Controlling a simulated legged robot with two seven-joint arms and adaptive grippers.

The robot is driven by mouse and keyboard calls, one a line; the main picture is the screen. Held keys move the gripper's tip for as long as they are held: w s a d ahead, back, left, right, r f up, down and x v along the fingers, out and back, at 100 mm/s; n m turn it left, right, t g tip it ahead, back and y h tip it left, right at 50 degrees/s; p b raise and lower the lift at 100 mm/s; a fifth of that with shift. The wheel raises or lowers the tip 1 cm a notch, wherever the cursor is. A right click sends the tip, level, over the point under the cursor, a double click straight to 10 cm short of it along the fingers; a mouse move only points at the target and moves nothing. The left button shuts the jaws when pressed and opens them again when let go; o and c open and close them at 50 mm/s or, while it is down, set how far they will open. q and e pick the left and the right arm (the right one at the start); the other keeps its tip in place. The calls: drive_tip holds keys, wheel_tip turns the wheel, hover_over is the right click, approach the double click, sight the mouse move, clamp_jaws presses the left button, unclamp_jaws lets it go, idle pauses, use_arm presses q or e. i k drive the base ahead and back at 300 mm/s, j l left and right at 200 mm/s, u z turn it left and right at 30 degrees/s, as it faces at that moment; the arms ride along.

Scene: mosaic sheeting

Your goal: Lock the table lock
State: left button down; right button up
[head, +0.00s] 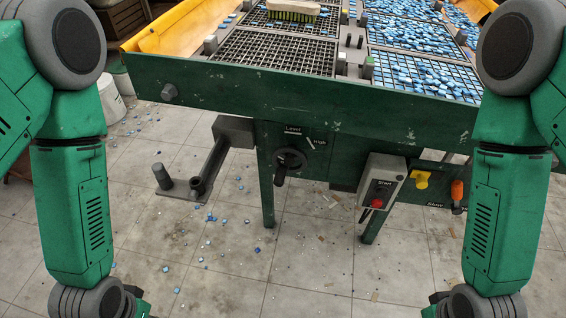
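The green machine table (215,92) stands in front of me with blue mosaic pieces on its grid trays. No part is labelled as a lock. A black hand knob (289,161) sits on the front panel under a "Level" and "High" label. An orange handle (457,190) and a yellow knob (421,179) are on the right of the panel. A dark arm with an upright peg (162,177) sticks out at the left. My two arms hang at the left and right edges, apart from the table.
A grey start box (382,181) with a red button hangs on the front. A brush (279,10) lies on the far tray. A white bucket (111,98) stands at the left. The tiled floor (220,260) in front is open, with scattered blue pieces.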

sight(422, 178)
drive_tip(key=l+z, duration=0.1)
drive_tip(key=l, duration=0.65)
drive_tip(key=i+l, duration=0.1)
drive_tip(key=l, duration=0.6)
drive_tip(key=k+l+z, duration=0.05)
